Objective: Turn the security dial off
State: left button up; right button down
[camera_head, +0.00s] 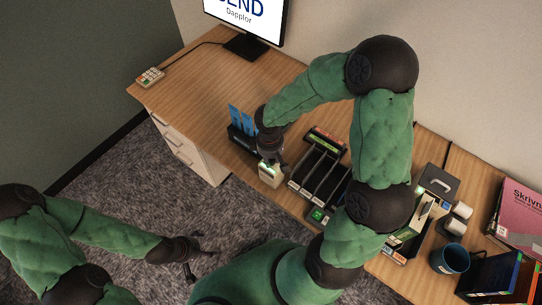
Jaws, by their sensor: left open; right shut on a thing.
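A small cream box (270,177) with a greenish glow on its top stands at the front edge of the wooden desk, left of the roller sorter (320,178); it appears to carry the security dial. My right gripper (271,162) reaches down onto the top of this box and is shut there. The fingers hide the dial itself, so its setting cannot be read. My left gripper (204,257) is open and empty, low over the carpet in front of the desk, well away from the box.
A dark holder with blue cards (240,118) stands close behind and left of the box. A monitor (245,20) and a small keypad (151,76) are further back. A blue mug (450,258) and books (520,212) are at the right. The desk's left part is mostly clear.

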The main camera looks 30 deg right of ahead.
aim_at(271, 161)
jog(key=shift+n+p, duration=0.75)
jog(key=shift+n, duration=1.15)
jog(key=c, duration=1)
grip_release()
jog(key=shift+c, duration=0.2)
notch_tip(271, 161, up, 12)
jog(key=shift+s+a, duration=0.2)
